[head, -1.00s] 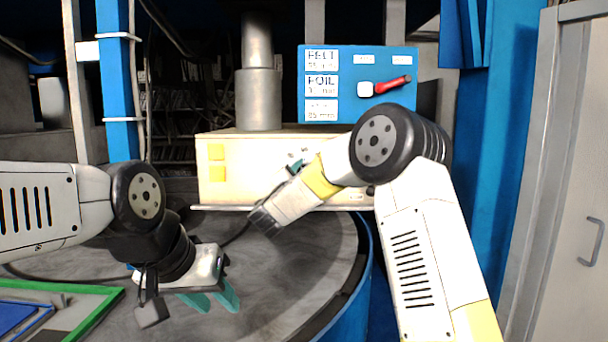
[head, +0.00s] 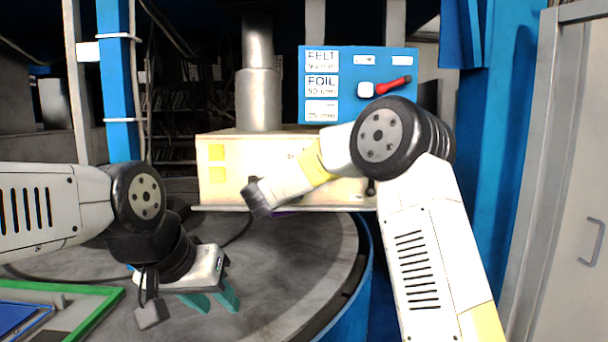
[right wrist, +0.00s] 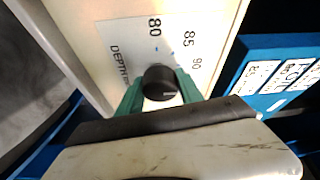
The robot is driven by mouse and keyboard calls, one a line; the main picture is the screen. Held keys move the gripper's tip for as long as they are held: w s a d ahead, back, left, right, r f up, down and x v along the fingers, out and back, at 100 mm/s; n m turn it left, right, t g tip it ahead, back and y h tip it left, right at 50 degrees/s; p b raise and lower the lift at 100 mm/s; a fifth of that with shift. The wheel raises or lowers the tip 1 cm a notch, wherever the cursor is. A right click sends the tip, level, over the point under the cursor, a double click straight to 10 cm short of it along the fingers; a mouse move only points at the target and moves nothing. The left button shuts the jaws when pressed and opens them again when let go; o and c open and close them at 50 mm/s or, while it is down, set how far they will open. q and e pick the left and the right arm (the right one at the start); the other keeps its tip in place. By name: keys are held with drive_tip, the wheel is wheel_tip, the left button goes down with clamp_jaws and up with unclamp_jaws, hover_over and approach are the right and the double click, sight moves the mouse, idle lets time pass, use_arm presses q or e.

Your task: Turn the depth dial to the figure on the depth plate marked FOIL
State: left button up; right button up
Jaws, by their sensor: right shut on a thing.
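The depth dial (right wrist: 160,82) is a dark round knob with a pale line near its lower right edge. It sits on a cream face beside a scale (right wrist: 165,45) reading 80, 85 and 90 and the word DEPTH. My right gripper (right wrist: 160,88) is shut on the dial, one teal finger on each side. In the head view my right arm hides the dial. The depth plate marked FOIL (head: 322,85) is on the blue panel (head: 345,110); its figure is small and seems to read 90. My left gripper (head: 213,301) is open and empty over the round table.
The cream press housing (head: 240,180) stands behind the grey round table (head: 290,250). A red lever (head: 394,86) and a white button (head: 365,89) are on the blue panel. A green-edged tray (head: 90,328) lies at lower left.

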drive_tip(key=o, duration=1.4)
drive_tip(key=v, duration=0.7)
drive_tip(key=shift+s+a+f, duration=0.1)
drive_tip(key=shift+s+a, duration=0.05)
drive_tip(key=shift+s, duration=0.2)
